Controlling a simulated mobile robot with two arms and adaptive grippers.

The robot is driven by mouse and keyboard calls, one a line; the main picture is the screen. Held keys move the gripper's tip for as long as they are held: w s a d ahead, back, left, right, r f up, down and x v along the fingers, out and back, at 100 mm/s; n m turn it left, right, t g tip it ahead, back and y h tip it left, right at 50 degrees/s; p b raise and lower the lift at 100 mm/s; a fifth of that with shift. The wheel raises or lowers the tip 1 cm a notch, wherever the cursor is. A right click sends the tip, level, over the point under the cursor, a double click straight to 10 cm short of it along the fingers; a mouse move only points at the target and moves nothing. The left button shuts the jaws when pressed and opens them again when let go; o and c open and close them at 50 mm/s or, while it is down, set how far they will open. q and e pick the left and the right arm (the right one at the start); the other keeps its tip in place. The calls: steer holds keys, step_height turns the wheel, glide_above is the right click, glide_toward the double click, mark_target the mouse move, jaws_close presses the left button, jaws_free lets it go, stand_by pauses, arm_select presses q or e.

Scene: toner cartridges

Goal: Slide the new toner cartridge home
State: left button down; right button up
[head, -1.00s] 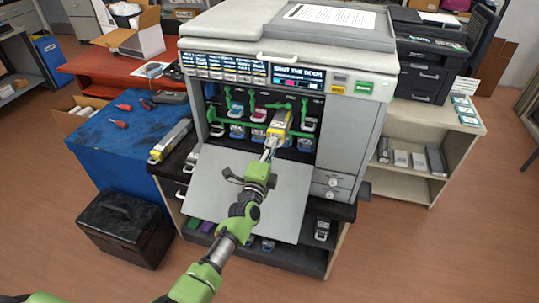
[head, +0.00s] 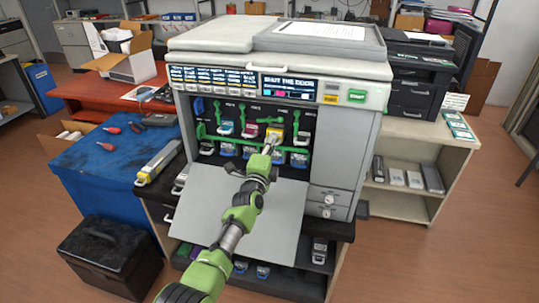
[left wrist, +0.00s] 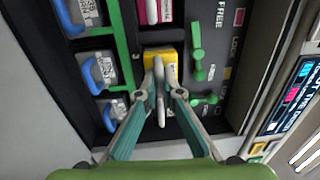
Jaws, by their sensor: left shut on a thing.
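The yellow-ended toner cartridge (head: 276,132) sits deep in its slot in the printer (head: 262,185), with only its front end showing. In the left wrist view its yellow face (left wrist: 158,54) is in the slot opening, with a pale handle (left wrist: 160,105) sticking out. My left gripper (head: 268,147) is shut on this handle; its fingers (left wrist: 160,82) close around it from both sides. The contact is partly hidden in the head view. Green levers (left wrist: 197,50) stand beside the slot. My right gripper is in neither view.
The printer's front door (head: 240,215) is folded down under my arm. Other cartridges with blue handles (left wrist: 103,70) fill neighbouring slots. The printer display (head: 288,84) reads "SHUT THE DOOR".

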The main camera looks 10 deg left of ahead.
arm_select(q)
steer(key=shift+w, duration=0.35)
steer(key=shift+r, duration=0.1)
steer(key=c, duration=2.1)
jaws_free()
steer(key=o, duration=0.4)
steer(key=shift+s+f, duration=0.1)
steer(key=shift+f, duration=0.2)
steer(key=shift+r, duration=0.2)
